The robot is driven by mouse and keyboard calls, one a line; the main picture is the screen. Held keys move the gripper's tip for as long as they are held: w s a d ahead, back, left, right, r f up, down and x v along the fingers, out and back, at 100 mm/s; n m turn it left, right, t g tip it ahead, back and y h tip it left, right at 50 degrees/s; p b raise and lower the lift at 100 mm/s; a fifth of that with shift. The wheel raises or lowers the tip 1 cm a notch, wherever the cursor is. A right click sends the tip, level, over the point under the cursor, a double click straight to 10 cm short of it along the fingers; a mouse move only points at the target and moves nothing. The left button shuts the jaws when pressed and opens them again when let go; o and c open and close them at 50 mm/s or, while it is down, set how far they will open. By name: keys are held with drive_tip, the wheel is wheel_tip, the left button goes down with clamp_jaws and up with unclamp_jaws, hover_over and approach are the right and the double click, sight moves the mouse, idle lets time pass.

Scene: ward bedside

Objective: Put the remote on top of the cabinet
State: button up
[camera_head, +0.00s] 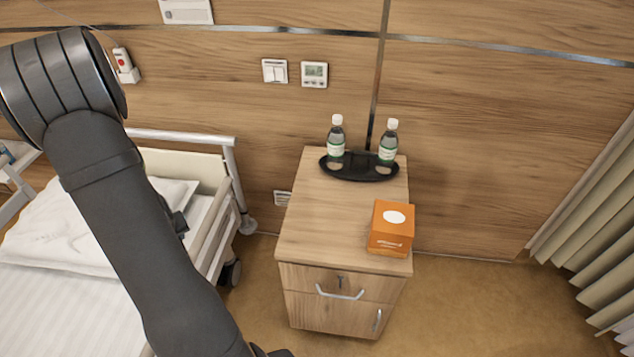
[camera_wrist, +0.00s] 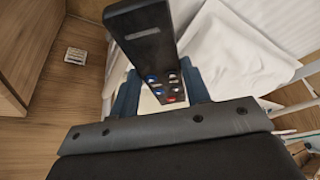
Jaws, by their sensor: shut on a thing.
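The remote (camera_wrist: 148,50) is dark with several coloured buttons. In the wrist view it stands up between the fingers of my gripper (camera_wrist: 155,92), which is shut on it. Bed linen lies behind it in that view. In the head view my arm crosses the left side over the bed, and a small dark part behind the arm may be my gripper; the remote cannot be made out there. The cabinet (camera_head: 325,225) is a wooden bedside unit right of the bed. Its edge also shows at the left of the wrist view (camera_wrist: 35,50).
On the cabinet top stand a black tray (camera_head: 345,178) with two bottles (camera_head: 337,135) (camera_head: 388,140) at the back and an orange tissue box (camera_head: 391,230) at the front right. The front left and middle of the top are clear. A bed rail (camera_head: 212,225) stands beside the cabinet.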

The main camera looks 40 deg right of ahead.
wheel_tip(320, 180, up, 9)
drive_tip(key=w+d+f+m+g+h, duration=0.15)
drive_tip(key=d+m+h, duration=0.25)
drive_tip(key=d+m, duration=0.7)
drive_tip(key=m+g+y, duration=0.6)
drive_tip(key=m+g, duration=0.1)
drive_tip(key=m, duration=2.4)
hover_over(333, 216)
drive_tip(key=shift+n, duration=0.3)
drive_tip(key=f, duration=0.6)
drive_tip(key=w+f, duration=0.1)
drive_tip(key=f, duration=0.2)
drive_tip(key=shift+d+f, duration=0.25)
drive_tip(key=shift+d, duration=0.05)
drive_tip(key=shift+w+f, duration=0.1)
drive_tip(key=shift+f, duration=2.05)
